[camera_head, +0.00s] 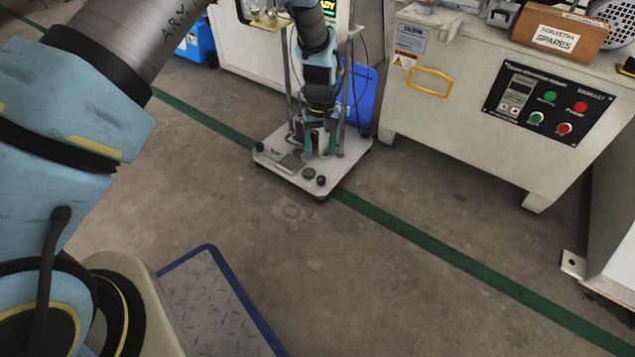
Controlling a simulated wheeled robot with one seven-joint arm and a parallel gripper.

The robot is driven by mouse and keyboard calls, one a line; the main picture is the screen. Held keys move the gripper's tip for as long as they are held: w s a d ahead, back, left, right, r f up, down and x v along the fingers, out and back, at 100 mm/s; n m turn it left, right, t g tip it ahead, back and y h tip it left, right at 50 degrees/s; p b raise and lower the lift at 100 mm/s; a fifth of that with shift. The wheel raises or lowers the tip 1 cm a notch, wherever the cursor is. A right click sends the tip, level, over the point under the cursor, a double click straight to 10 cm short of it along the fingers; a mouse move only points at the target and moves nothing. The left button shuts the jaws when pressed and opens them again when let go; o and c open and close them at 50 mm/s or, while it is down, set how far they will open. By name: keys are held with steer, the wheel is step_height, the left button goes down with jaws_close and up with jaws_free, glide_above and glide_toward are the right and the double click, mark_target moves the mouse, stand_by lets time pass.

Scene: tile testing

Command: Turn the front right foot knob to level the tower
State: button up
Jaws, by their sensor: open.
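The tower stands on the floor on a pale square base plate (338,172), with upright metal rods rising from it. A black foot knob (321,180) sits at the plate's nearest corner, and another black knob (259,147) at its left corner. A round green piece, perhaps a bubble level (309,174), lies beside the near knob. My gripper (320,152) points down over the plate, among the rods in this view, with its teal fingers apart. It appears behind the near knob and not touching it. Which knob is the front right one, and any tilt, I cannot tell.
A green line (430,243) crosses the floor. The floor in front of the tower is clear.

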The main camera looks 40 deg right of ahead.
mark_target(321, 178)
step_height(321, 178, down, 11)
steer(key=b, duration=0.5)
steer(key=shift+s+d+f, duration=0.1)
jaws_close()
stand_by(0.4)
